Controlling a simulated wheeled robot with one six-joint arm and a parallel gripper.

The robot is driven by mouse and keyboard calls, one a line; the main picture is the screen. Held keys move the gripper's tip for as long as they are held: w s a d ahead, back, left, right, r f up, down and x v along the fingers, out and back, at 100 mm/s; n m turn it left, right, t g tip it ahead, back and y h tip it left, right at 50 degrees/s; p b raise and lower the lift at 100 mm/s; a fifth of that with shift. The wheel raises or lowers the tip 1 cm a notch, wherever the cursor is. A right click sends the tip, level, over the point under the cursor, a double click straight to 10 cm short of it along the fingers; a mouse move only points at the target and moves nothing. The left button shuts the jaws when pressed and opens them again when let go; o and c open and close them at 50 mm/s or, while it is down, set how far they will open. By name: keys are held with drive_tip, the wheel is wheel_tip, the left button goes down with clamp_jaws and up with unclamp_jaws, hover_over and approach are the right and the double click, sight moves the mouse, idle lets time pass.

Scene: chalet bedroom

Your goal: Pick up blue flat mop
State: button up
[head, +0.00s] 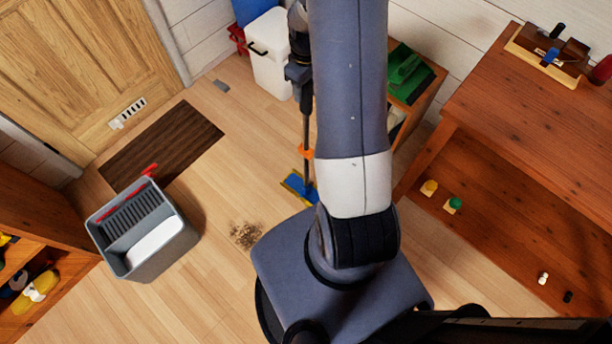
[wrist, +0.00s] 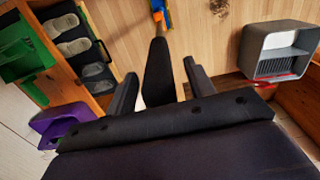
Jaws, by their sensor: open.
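The blue flat mop (head: 298,187) stands on the wooden floor in the head view, its blue and yellow head flat on the boards. Its dark handle (head: 306,130) with an orange collar rises beside my arm. My gripper (head: 301,76) is at the upper part of the handle, partly hidden by my arm. In the wrist view my gripper (wrist: 160,82) is open, with the dark handle (wrist: 158,70) between its two fingers. I see a gap on each side of the handle. The mop head (wrist: 161,12) shows at the top edge there.
A grey mop bucket (head: 150,235) with a red handle stands left, near a dark mat (head: 163,140) and a dirt patch (head: 245,235). A white bin (head: 270,55) stands against the wall. A shoe rack (wrist: 70,45) and wooden table (head: 500,130) flank the mop.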

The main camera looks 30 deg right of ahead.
drive_tip(key=shift+c, duration=0.4)
clamp_jaws()
